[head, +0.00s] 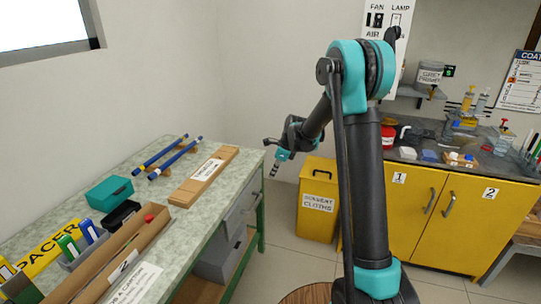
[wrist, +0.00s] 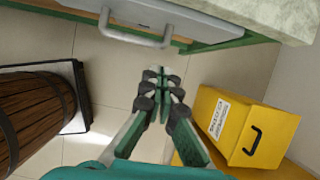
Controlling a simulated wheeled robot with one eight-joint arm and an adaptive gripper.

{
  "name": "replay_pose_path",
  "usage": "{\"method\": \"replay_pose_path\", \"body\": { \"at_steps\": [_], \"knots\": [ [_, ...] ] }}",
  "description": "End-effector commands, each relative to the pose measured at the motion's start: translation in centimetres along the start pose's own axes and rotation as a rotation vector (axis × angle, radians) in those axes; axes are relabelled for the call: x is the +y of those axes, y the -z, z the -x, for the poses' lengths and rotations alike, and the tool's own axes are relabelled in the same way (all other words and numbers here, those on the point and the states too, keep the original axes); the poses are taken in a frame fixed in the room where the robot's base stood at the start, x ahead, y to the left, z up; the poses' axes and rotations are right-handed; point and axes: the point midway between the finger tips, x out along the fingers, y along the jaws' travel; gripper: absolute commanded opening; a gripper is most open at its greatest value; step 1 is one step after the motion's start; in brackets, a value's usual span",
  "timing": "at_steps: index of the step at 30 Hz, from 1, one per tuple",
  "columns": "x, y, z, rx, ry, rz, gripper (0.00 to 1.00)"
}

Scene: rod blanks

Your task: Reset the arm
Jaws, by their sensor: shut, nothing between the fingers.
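My arm stands upright in the head view, with its forearm reaching left and down from the raised elbow. My gripper (head: 275,169) hangs in the air just off the right end of the green-topped bench (head: 226,218), apart from everything. In the wrist view my gripper (wrist: 161,75) points out over the floor tiles, its fingertips together with nothing between them. The bench edge and a drawer handle (wrist: 135,38) show beyond the fingertips.
A yellow solvent cloths bin (head: 318,200) stands right of my gripper; it also shows in the wrist view (wrist: 240,130). A wooden barrel (wrist: 38,112) is at left there. Blue rods (head: 175,158) and a labelled board (head: 203,176) lie on the bench. Yellow cabinets (head: 445,215) stand right.

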Motion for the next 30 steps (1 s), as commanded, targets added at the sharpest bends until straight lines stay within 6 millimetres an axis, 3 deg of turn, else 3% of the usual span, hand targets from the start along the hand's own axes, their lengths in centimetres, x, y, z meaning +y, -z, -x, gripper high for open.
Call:
{"method": "replay_pose_path", "body": {
  "at_steps": [5,15,22,30],
  "knots": [
    [2.9,3.1,3.5,0.033,0.042,0.224,0.00],
    [11.3,11.3,9.8,0.166,0.106,0.829,0.00],
    [17.9,17.0,11.9,0.285,0.098,1.237,0.00],
    [25.2,23.0,12.2,0.428,0.036,1.672,0.00]
  ]
}}
